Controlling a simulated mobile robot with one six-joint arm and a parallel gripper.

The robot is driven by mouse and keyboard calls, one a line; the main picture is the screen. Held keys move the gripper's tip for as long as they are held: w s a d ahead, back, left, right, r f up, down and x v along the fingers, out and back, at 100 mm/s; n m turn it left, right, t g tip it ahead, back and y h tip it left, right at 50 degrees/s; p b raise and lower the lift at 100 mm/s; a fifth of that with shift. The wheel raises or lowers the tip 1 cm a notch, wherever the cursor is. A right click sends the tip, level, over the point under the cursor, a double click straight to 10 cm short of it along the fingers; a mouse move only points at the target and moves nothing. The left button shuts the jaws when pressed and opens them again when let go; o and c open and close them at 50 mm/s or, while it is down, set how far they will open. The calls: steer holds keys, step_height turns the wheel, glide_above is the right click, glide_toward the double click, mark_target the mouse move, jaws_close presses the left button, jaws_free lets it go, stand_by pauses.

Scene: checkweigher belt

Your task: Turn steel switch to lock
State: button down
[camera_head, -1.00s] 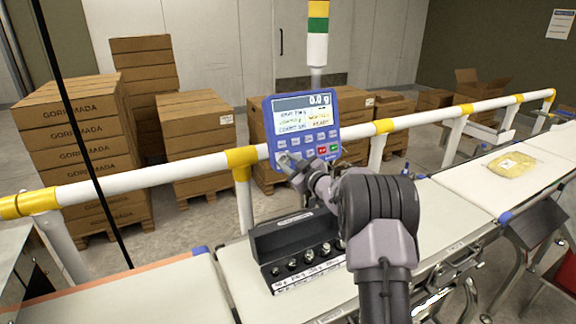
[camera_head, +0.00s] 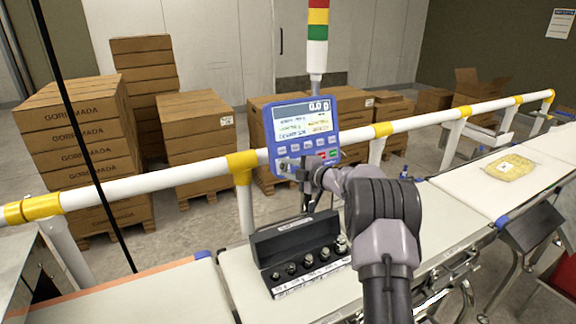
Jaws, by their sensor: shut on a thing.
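The blue control panel (camera_head: 303,118) stands on a post behind the belt, with a lit screen and a row of grey keys above a red and a green key. The steel switch (camera_head: 283,165) is at the panel's lower left corner, small and mostly covered by my gripper. My gripper (camera_head: 290,168) reaches this corner from the front right and is shut on the switch. The exact angle of the switch and any marks around it cannot be made out.
A black case of steel weights (camera_head: 296,252) sits open on the white belt below the panel. A white and yellow rail (camera_head: 130,178) runs behind the belt. A yellow packet (camera_head: 508,166) lies on the belt at right. Stacked cartons (camera_head: 75,130) stand behind the rail.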

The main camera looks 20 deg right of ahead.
steer(key=shift+n+g+p, duration=0.3)
steer(key=shift+n+p, duration=0.15)
steer(key=shift+n, duration=0.55)
steer(key=c, duration=1.4)
jaws_free()
steer(key=shift+o, duration=0.2)
steer(key=p+v, duration=0.3)
steer(key=v, duration=1.4)
steer(key=shift+s, duration=0.15)
steer(key=shift+r, duration=0.15)
